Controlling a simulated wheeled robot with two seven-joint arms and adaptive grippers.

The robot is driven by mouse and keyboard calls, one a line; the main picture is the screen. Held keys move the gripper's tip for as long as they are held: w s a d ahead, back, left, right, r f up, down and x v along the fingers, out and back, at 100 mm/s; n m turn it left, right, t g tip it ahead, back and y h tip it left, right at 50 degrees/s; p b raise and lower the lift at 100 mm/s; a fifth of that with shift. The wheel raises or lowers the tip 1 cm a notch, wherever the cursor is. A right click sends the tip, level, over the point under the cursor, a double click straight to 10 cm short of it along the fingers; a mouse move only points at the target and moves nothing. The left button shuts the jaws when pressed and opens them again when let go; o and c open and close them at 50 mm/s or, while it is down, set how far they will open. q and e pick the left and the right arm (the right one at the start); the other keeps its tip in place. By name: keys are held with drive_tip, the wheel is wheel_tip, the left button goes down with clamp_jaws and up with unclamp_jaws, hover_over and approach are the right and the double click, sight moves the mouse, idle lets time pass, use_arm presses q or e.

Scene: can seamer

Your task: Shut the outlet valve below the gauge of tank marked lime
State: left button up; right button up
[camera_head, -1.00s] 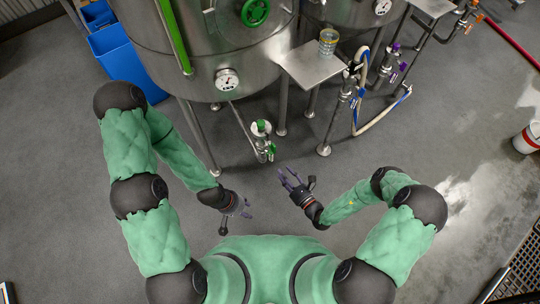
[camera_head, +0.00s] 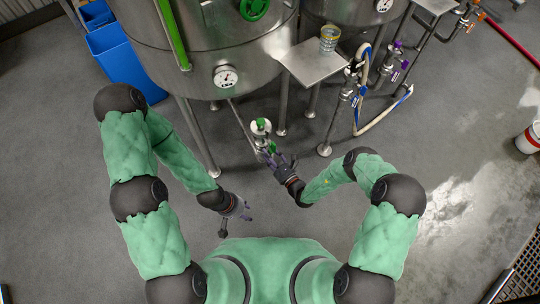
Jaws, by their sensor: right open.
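The tank with green fittings (camera_head: 200,55) stands ahead; its green handwheel (camera_head: 254,9) is at the top and its round gauge (camera_head: 226,77) is on the lower wall. Below the gauge, a pipe leads down to the outlet valve (camera_head: 262,128) with green parts. My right gripper (camera_head: 273,162) is open at the lower part of this valve, its fingers overlapping it in the view; I cannot tell whether they touch. My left gripper (camera_head: 245,213) hangs lower and to the left, away from the valve; its fingers are too small to judge.
A steel shelf (camera_head: 306,66) with a glass jar (camera_head: 329,38) juts out right of the tank. A hose (camera_head: 374,121) and purple-handled valves (camera_head: 396,58) are further right. Tank legs (camera_head: 203,140) flank the valve. Blue bins (camera_head: 119,62) stand at the left.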

clamp_jaws()
drive_tip(key=shift+m, duration=0.4)
drive_tip(key=m, duration=0.3)
drive_tip(key=shift+w+d+r+m+p, duration=0.1)
drive_tip(key=shift+d+m+p, duration=0.05)
drive_tip(key=shift+m+p, duration=0.2)
drive_tip(key=shift+w+d+m, duration=0.1)
drive_tip(key=shift+d+m, duration=0.05)
drive_tip(key=shift+m, duration=2)
unclamp_jaws()
